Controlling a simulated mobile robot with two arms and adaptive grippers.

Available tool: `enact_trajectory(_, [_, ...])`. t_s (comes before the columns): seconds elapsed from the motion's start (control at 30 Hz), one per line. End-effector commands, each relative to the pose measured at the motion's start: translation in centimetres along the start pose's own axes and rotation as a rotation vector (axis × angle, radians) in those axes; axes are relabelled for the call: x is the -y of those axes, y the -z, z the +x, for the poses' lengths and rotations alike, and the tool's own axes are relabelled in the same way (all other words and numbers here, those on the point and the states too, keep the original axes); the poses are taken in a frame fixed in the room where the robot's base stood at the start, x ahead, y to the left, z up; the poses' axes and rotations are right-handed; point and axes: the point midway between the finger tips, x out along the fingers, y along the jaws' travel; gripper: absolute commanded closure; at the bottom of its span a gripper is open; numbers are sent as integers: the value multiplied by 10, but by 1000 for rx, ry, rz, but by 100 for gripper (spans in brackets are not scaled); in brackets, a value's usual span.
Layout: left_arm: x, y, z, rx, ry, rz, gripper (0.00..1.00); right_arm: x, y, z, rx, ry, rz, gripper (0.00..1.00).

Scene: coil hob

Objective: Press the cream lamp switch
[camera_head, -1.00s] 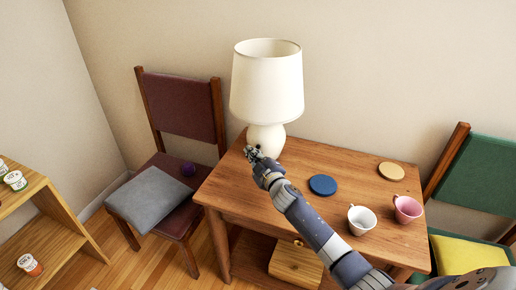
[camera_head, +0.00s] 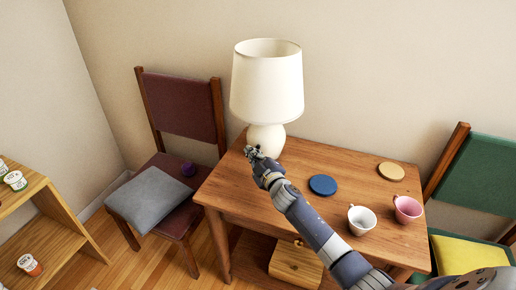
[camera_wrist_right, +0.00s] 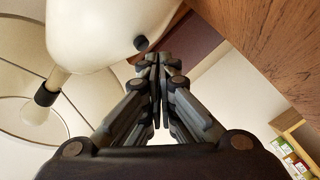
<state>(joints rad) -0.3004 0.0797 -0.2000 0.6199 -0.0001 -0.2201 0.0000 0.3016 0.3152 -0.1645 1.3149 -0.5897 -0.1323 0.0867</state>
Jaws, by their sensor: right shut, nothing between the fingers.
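The cream lamp (camera_head: 267,85) stands at the back left of the wooden table, with a rounded cream base (camera_head: 268,138). In the right wrist view the base (camera_wrist_right: 95,28) fills the upper left. A small dark round knob on it, which looks like the lamp switch (camera_wrist_right: 141,43), lies just left of the fingertips. My right gripper (camera_head: 252,152) is shut and empty in front of the base; its tips also show in the right wrist view (camera_wrist_right: 160,60). I cannot tell whether they touch the switch. The switch is not visible in the head view. My left gripper is not in view.
On the table (camera_head: 231,184) are a blue disc (camera_head: 323,185), a tan disc (camera_head: 391,171), a white cup (camera_head: 361,219) and a pink cup (camera_head: 407,208), all right of my gripper. Chairs stand at both sides. A wooden shelf (camera_head: 50,225) is at far left.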

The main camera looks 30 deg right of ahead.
Motion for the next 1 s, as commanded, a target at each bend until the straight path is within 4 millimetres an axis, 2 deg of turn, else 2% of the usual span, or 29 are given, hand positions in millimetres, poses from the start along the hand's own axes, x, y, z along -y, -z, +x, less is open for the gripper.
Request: enact_trajectory(1.0, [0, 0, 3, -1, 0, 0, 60, -6, -6, 10, -1, 0, -1, 100])
